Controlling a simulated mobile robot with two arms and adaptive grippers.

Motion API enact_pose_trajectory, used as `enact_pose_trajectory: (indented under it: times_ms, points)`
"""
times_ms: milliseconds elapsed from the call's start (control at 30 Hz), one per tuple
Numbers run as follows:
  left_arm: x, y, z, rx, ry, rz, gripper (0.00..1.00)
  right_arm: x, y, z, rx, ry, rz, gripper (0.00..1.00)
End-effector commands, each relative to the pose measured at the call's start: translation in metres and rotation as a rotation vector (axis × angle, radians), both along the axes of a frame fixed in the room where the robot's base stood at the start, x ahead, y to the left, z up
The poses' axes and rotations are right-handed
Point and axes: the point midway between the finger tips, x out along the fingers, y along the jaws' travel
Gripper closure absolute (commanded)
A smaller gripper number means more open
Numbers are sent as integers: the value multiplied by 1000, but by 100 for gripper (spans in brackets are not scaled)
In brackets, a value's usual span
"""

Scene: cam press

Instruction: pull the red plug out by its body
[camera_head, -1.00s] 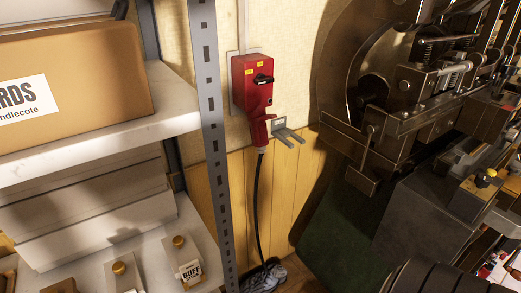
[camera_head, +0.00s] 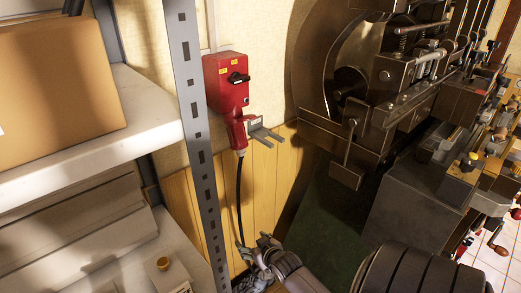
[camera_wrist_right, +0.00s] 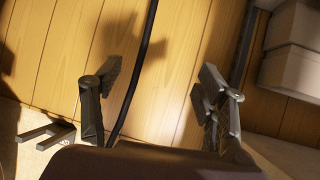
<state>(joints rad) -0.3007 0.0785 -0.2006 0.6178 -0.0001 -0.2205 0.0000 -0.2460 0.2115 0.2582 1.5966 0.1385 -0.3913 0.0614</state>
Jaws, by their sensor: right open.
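The red plug (camera_head: 238,132) hangs under a red switch box (camera_head: 226,82) on the wall, still joined to its underside. A black cable (camera_head: 239,190) runs down from the plug. My right gripper (camera_head: 262,246) is low by the wall, well below the plug and beside the cable's lower part. In the right wrist view my right gripper (camera_wrist_right: 155,88) is open, its two fingers wide apart. The cable (camera_wrist_right: 138,70) passes through the gap in that picture, nearer the left finger; I see no contact. The plug is not visible there. My left gripper is not in view.
A grey two-pronged bracket (camera_head: 266,133) juts out just right of the plug. A perforated metal shelf post (camera_head: 198,150) stands close on the left, with a cardboard box (camera_head: 60,80) on the shelf. A large dark press (camera_head: 385,110) stands on the right.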

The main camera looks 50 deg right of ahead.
Motion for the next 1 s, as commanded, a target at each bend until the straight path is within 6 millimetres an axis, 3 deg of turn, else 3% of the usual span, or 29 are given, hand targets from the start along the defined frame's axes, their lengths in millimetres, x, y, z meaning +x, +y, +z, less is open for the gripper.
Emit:
enact_pose_trajectory:
  times_ms: [33,200,300,433,533,700,1000]
  points:
    - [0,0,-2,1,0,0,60,12,-13,37,-18,-69,-13,33]
    - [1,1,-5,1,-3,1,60,28,-42,156,-74,-272,-46,33]
    - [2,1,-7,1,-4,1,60,27,-51,217,-109,-374,-56,33]
    - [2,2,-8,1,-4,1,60,20,-55,275,-142,-469,-61,33]
    - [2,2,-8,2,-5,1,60,16,-55,299,-157,-509,-62,33]
    - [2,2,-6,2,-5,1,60,20,-58,309,-163,-526,-62,33]
    - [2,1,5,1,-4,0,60,67,-76,311,-163,-525,-62,33]
